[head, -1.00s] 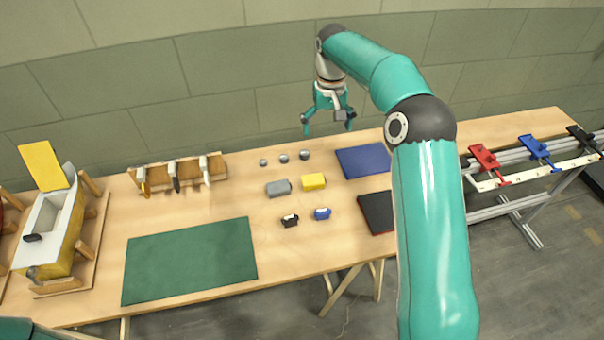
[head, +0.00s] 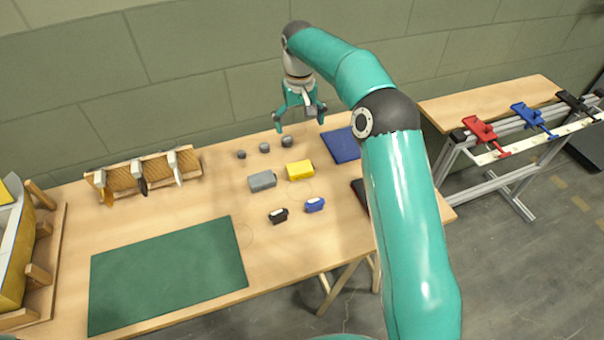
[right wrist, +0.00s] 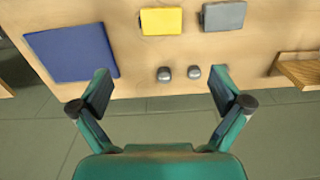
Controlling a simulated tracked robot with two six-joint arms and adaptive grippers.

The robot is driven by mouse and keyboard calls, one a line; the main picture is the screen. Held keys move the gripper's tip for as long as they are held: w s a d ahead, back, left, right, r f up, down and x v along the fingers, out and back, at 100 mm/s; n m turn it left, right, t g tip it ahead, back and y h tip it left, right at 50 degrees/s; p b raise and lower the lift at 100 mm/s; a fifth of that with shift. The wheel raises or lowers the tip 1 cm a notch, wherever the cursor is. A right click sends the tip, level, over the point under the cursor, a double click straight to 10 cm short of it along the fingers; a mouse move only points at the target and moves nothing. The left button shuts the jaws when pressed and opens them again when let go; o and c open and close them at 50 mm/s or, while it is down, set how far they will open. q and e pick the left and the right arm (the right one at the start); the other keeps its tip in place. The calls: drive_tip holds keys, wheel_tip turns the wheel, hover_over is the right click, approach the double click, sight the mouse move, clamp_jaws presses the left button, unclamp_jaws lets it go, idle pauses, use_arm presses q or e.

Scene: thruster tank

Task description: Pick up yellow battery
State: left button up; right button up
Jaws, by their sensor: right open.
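The yellow battery (head: 299,170) is a small block lying on the wooden table, just right of a grey block (head: 262,181). In the right wrist view the yellow battery (right wrist: 161,21) lies near the top, beyond the fingertips, with the grey block (right wrist: 224,15) to its right. My right gripper (head: 299,128) is open and empty, above the back part of the table and behind the yellow battery. My left gripper is out of view.
Several small dark knobs (head: 264,148) stand behind the blocks. A blue mat (head: 341,146) lies to the right, partly behind my right arm. Small black (head: 277,216) and blue (head: 315,205) parts lie in front. A green mat (head: 168,273) and a tool rack (head: 145,172) are at left.

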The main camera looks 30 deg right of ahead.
hover_over(299, 165)
wheel_tip(299, 165, down, 11)
drive_tip(key=shift+r, duration=0.1)
wheel_tip(299, 165, down, 5)
drive_tip(key=shift+r+p, duration=0.2)
drive_tip(key=shift+p, duration=0.85)
drive_tip(key=shift+f, duration=0.4)
drive_tip(key=c, duration=1.3)
drive_tip(key=shift+c, duration=0.6)
drive_tip(key=shift+r, duration=0.1)
